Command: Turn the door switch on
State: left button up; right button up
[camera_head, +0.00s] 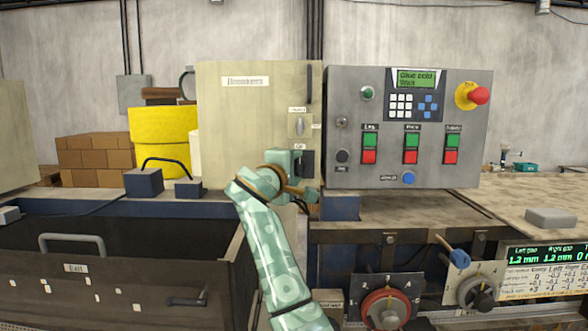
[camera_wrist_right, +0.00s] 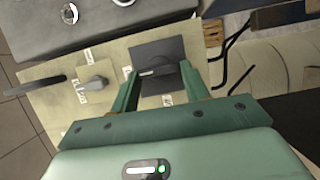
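The beige cabinet (camera_head: 260,110) carries two switches near its right edge. The upper one is a grey rotary knob (camera_head: 299,125), also in the right wrist view (camera_wrist_right: 93,86). The lower one is a black switch plate (camera_head: 308,160) with a slim lever, also in the right wrist view (camera_wrist_right: 150,55). The small labels are too blurred to tell which is the door switch. My right gripper (camera_head: 304,173) is at the black switch. In the right wrist view its fingers (camera_wrist_right: 157,82) are apart, one on each side of the lever, with a gap around it. My left gripper is out of view.
A grey control panel (camera_head: 360,90) with several buttons and a red emergency knob (camera_head: 479,96) stands close on the right. A dark drawer front (camera_head: 110,275) and black cables lie on the left. A red-ringed dial (camera_head: 388,308) is below, near my right arm.

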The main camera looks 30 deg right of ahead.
jog(key=o, duration=0.4)
jog(key=shift+d, duration=0.1)
jog(key=shift+c, duration=0.2)
jog(key=b+v, duration=0.4)
jog(key=v, duration=1.2)
jog(key=shift+s, duration=0.1)
